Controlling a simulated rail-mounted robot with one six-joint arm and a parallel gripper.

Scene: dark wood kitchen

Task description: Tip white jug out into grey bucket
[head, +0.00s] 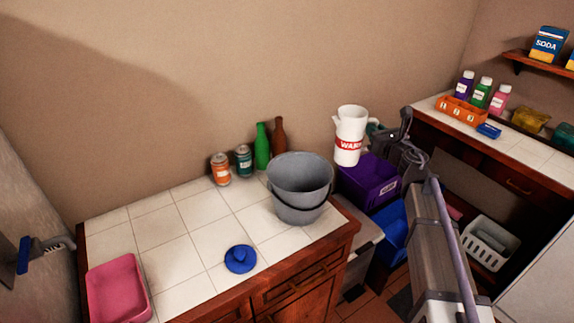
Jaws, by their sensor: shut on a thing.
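The white jug (349,127) has a red label band and stands upright in the air, right of the grey bucket and above the purple crate. My gripper (378,132) is at the jug's right side, shut on it; the fingers are largely hidden by the jug and the dark gripper body. The grey bucket (299,180) stands upright on the white tiled counter near its right edge. Its mouth faces up, and its floor is hidden. The jug is apart from the bucket, and its inside cannot be seen.
Two cans (221,169) and two bottles (262,146) stand behind the bucket. A blue lid-like thing (240,259) and a pink tray (118,287) lie on the tiled counter (180,245). A purple crate (369,181) is below the jug. Another counter (545,150) is at right.

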